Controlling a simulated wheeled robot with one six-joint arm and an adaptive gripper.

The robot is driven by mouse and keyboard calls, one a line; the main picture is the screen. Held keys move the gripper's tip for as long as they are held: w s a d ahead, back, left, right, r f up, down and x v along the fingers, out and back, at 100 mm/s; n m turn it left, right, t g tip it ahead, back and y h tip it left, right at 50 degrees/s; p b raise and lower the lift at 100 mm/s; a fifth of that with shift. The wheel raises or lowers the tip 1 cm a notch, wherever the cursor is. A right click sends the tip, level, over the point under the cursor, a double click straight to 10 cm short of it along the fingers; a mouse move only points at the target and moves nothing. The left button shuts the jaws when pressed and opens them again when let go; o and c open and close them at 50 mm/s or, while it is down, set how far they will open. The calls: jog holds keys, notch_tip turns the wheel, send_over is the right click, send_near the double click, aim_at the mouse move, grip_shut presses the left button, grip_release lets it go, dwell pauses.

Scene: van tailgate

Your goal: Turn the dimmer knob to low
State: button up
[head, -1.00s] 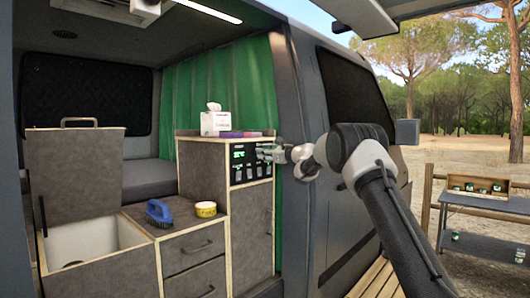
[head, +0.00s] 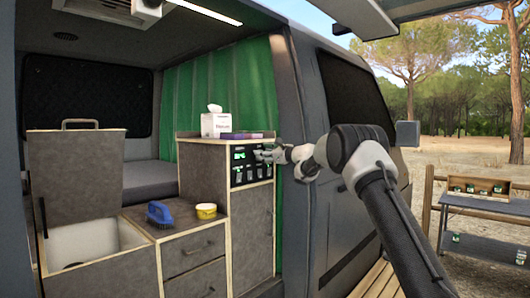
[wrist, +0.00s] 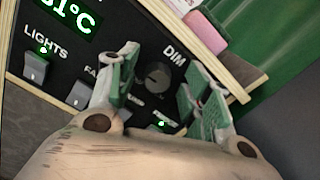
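The dark round dimmer knob (wrist: 157,77) is under the "DIM" label on the black control panel (wrist: 75,55). In the head view the panel (head: 239,174) is set in the upper front of the grey cabinet, and the knob is too small to make out. My gripper (wrist: 161,66) is open, with its green-padded fingers on either side of the knob in the wrist view. A gap shows between the knob and each finger, so I see no grip on it. In the head view my gripper (head: 263,156) is close in front of the panel.
A lights switch (wrist: 36,68) and a fan switch (wrist: 84,91) are left of the knob. A tissue box (head: 215,125) stands on the cabinet top. A blue brush (head: 159,214) and yellow tin (head: 206,211) rest on the lower counter. The van's door pillar (head: 293,120) is close to my arm.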

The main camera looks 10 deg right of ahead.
jog(key=v, duration=1.2)
